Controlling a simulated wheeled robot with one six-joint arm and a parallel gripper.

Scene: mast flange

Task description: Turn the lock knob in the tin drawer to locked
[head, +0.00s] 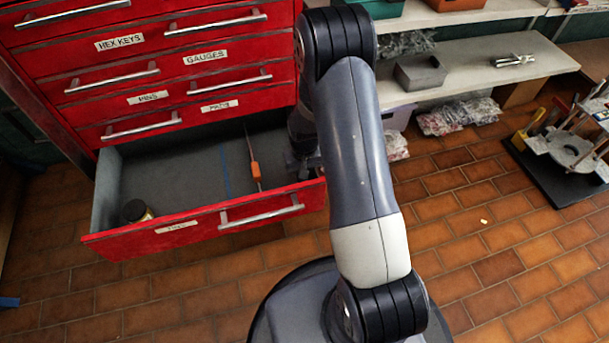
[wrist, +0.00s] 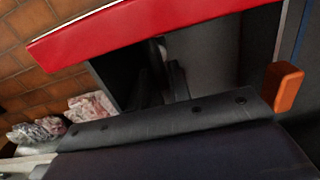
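The open drawer (head: 185,165) at the bottom of the red cabinet has a grey floor and a red front; its label is too small to read. A dark round tin with a yellowish band (head: 137,211) stands in its front left corner. My gripper (head: 303,165) is low in the right end of the drawer, mostly hidden behind my arm. In the wrist view, dark finger-like shapes (wrist: 168,80) show near the red drawer front (wrist: 140,28), and their gap is unclear. I cannot make out the lock knob for certain in either view.
A blue strip (head: 225,170) crosses the drawer floor. A shelf (head: 470,70) stands at right. The tiled floor (head: 480,240) is mostly clear.

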